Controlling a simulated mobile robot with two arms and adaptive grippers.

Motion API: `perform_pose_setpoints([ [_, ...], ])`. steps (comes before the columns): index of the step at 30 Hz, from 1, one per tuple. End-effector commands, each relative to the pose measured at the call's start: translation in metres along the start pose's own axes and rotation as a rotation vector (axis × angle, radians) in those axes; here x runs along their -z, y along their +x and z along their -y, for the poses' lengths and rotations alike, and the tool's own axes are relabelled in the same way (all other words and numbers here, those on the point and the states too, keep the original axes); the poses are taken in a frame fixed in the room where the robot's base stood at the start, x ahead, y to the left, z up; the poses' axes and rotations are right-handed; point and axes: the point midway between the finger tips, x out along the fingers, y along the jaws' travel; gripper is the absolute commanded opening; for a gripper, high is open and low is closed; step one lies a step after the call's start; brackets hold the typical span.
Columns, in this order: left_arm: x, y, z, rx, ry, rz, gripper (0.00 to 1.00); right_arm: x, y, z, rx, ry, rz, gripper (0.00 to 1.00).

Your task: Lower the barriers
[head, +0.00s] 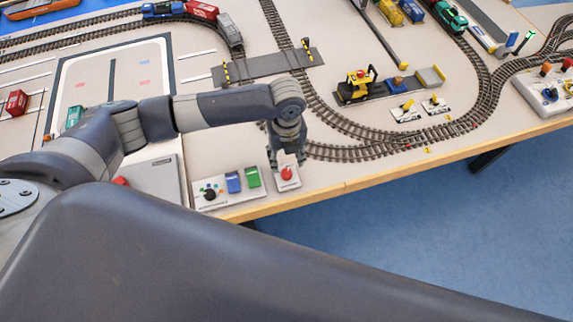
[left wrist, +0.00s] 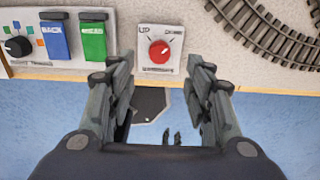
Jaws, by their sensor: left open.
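The red knob (head: 287,173) sits on a small white plate at the table's front edge. In the left wrist view the knob (left wrist: 159,51) lies between two printed labels, UP on the left and one on the right that looks like DOWN. A small pale mark shows on the knob. My left gripper (head: 286,161) is open, pointing down just above the knob; its fingers stand apart on either side in the wrist view, not closed on it. Two striped yellow-black barriers, left (head: 226,72) and right (head: 307,46), appear raised beside the grey crossing (head: 270,66). My right gripper is out of view.
Left of the knob is a control panel (head: 222,198) with a black knob (head: 210,194), a blue switch (head: 233,182) and a green switch (head: 253,177). Curved rails (head: 360,153) run to the right. A yellow vehicle (head: 360,84) stands behind them. The wooden table edge (head: 330,190) is close.

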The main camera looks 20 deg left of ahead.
Motion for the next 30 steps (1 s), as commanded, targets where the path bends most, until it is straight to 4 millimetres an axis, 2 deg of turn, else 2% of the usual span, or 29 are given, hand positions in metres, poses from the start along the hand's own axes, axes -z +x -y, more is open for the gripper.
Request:
perform_pose_setpoints([
  [3,0.0,-0.022,0.0,0.001,0.001,0.002,0.47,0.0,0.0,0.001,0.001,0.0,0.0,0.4],
  [9,0.0,-0.042,0.0,0.0,0.0,0.0,0.47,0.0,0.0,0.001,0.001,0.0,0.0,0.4],
  [30,0.0,-0.045,-0.001,-0.001,0.0,0.0,0.47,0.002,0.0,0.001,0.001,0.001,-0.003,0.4],
])
